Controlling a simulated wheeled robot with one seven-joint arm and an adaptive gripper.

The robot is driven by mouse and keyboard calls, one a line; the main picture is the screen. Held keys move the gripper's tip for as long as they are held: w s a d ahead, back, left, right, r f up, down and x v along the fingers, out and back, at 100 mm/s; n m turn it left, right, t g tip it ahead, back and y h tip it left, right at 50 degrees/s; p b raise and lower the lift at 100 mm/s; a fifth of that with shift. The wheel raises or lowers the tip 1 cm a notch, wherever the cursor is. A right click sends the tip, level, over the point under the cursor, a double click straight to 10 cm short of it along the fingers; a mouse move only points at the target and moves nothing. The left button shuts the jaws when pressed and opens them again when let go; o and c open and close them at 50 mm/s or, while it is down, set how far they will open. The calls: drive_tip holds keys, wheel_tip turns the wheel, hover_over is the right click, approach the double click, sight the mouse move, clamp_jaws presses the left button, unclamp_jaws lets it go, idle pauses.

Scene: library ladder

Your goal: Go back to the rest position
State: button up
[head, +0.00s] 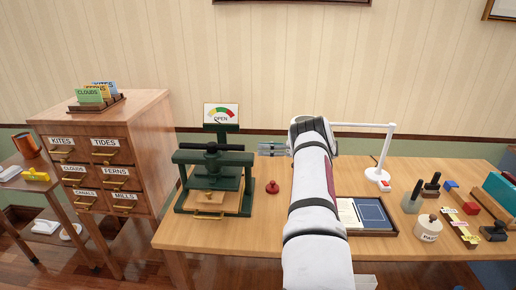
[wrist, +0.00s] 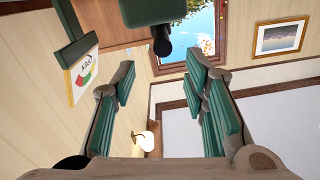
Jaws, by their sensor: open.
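My arm reaches up over the middle of the wooden table (head: 262,232) in the head view. My gripper (head: 268,148) is raised above the table, pointing left toward the top of the green press (head: 238,172). In the wrist view my gripper (wrist: 160,78) is open, its green-padded fingers wide apart with nothing between them. A dark green part of the press (wrist: 152,10) shows beyond the fingertips at the top. I cannot tell the exact gap between gripper and press.
A gauge sign (head: 221,113) reading OPEN stands behind the press. A red knob (head: 272,187) is on the table below my gripper. A white lamp (head: 379,174), a tray (head: 393,230) and several stamps stand right. A drawer cabinet (head: 152,143) stands left.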

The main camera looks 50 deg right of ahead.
idle(0.6)
drive_tip(key=w+r+m+t+h, duration=0.1)
drive_tip(key=w+r+t+h, duration=0.1)
drive_tip(key=w+r+h, duration=0.55)
drive_tip(key=w+r+m+t+h, duration=0.2)
drive_tip(key=w+r, duration=0.6)
drive_tip(key=r, duration=0.7)
drive_tip(key=a+r+m+g+h, duration=0.1)
drive_tip(key=a+r+m+h, duration=0.1)
drive_tip(key=a+r+h, duration=0.35)
drive_tip(key=a+r+m+h, duration=0.2)
drive_tip(key=a+r, duration=0.1)
drive_tip(key=r, duration=0.5)
drive_tip(key=s+a+f+m+g+y, duration=0.1)
drive_tip(key=s+a+g, duration=0.2)
drive_tip(key=s+a, duration=0.55)
drive_tip(key=s+a+f+m+g, duration=0.1)
drive_tip(key=s+a+f+g, duration=0.15)
drive_tip(key=s+a, duration=0.65)
drive_tip(key=s+a+f+n+g+y, duration=0.2)
drive_tip(key=s+a+f, duration=0.4)
drive_tip(key=s+a, duration=0.5)
drive_tip(key=s+a+f+n+g+y, duration=0.1)
drive_tip(key=s+a+f+g+y, duration=0.2)
drive_tip(key=s+a+f, duration=0.3)
drive_tip(key=s+a+g, duration=0.1)
drive_tip(key=s+a, duration=0.4)
drive_tip(key=shift+s+f+n+g, duration=0.25)
drive_tip(key=shift+f+n+g, duration=0.1)
drive_tip(key=shift+n, duration=0.05)
